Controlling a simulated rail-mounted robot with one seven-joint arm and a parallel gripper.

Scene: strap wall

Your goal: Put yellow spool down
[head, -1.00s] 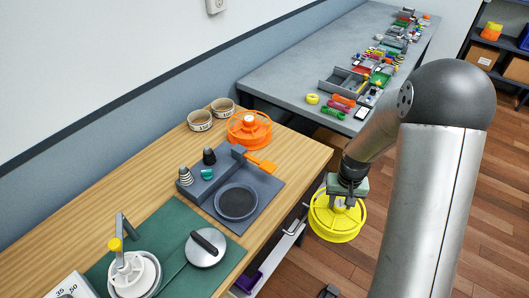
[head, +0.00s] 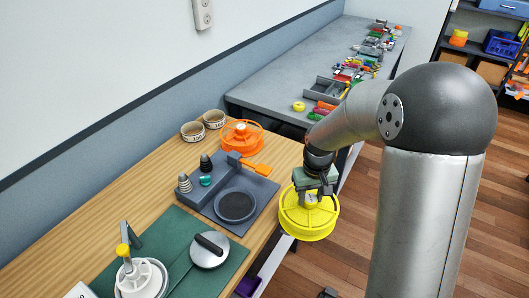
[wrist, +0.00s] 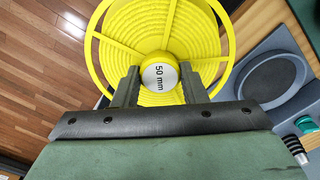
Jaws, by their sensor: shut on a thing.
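The yellow spool (head: 309,221) hangs from my gripper (head: 312,194), beside the right edge of the wooden bench. It looks roughly level and appears clear of the bench top. In the wrist view the spool (wrist: 205,35) fills the upper middle, with a white hub cap marked "50 mm" between the two fingers. My gripper (wrist: 157,85) is shut on the spool's hub. The spool's underside is hidden.
On the wooden bench (head: 80,225) are a grey tray (head: 262,188) with a round dark recess, an orange spool (head: 242,135), two small bowls (head: 193,131) and a green mat (head: 180,228). A grey table (head: 290,75) with many small items stands behind.

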